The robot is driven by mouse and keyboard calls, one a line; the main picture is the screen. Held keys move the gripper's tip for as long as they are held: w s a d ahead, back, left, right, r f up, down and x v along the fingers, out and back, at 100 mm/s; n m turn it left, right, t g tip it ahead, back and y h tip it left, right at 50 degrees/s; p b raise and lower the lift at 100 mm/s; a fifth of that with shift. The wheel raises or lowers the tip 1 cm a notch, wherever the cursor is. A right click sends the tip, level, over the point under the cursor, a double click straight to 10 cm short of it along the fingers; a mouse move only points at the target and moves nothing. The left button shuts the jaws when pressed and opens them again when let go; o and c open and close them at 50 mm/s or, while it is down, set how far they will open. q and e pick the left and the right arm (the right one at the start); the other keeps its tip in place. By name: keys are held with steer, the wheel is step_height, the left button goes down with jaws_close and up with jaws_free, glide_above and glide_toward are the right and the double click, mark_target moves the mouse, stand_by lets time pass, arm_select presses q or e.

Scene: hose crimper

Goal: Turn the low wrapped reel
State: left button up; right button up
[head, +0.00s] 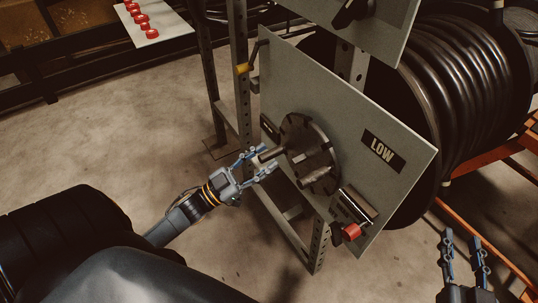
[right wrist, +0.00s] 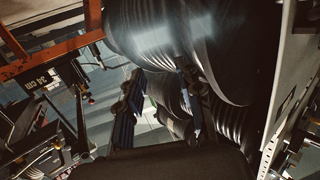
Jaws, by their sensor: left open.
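The low reel (head: 470,85), wound with black hose, stands behind a grey panel (head: 415,160) marked LOW. Its coils also fill the upper middle of the right wrist view (right wrist: 190,35). On the panel's front is a round metal hub plate (head: 313,140) with short pegs sticking out. My left gripper (head: 268,160) is open, its fingertips close to the left peg (head: 270,153); I cannot tell whether they touch it. My right gripper (head: 462,238) is open and empty at lower right, below the reel. Its spread fingers also show in the right wrist view (right wrist: 162,95).
A red knob (head: 351,231) sits at the panel's lower corner. A perforated steel upright (head: 240,75) stands left of the panel. Orange rails (head: 490,252) run at the right. A white board with red caps (head: 160,25) lies at the back left.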

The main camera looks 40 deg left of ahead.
arm_select(q)
steer(key=shift+x, duration=1.15)
steer(key=shift+f, duration=0.1)
jaws_close()
